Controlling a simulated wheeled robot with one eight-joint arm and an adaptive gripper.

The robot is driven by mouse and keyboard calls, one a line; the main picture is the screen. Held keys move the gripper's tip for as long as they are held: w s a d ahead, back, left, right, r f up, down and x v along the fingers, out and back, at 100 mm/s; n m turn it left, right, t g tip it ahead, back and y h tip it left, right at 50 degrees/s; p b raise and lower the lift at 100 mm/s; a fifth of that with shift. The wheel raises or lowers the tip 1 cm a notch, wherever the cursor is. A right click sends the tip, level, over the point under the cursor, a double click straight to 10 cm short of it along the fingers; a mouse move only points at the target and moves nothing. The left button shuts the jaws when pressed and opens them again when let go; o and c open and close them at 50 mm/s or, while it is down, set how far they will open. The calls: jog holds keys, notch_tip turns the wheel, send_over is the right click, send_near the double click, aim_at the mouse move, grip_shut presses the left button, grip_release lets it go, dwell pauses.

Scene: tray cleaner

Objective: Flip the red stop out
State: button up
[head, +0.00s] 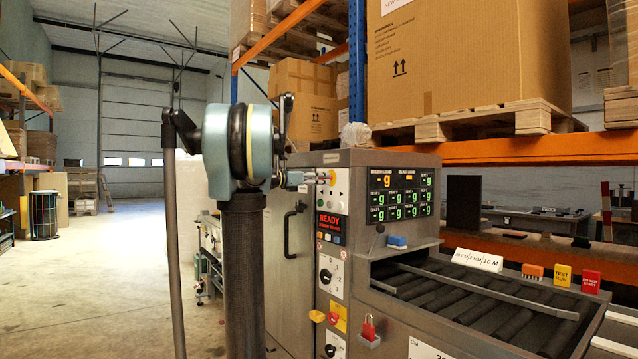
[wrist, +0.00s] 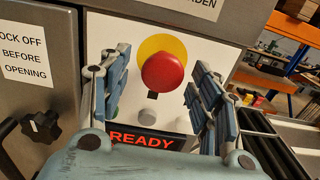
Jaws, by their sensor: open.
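The red stop is a round red mushroom button (wrist: 163,71) on a yellow disc (wrist: 150,46), set in a white panel of the grey machine. In the wrist view it sits between the two fingers of my gripper (wrist: 157,88), which are open and spread to its left and right. I cannot tell whether either finger touches it. In the head view the stop shows small and side-on (head: 332,177) near the top of the panel, with my gripper (head: 312,178) just left of it.
A READY display (wrist: 143,139) glows below the stop. A black knob (wrist: 41,126) and a door handle (head: 292,230) are left of the panel. Lower down are selector knobs (head: 326,276) and a red padlock (head: 369,329). A roller tray (head: 470,300) extends right. The floor at left is open.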

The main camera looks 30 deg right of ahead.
jog(key=a, duration=1)
jog(key=shift+s+a, duration=0.25)
jog(key=shift+s, duration=0.1)
jog(key=shift+f, duration=0.1)
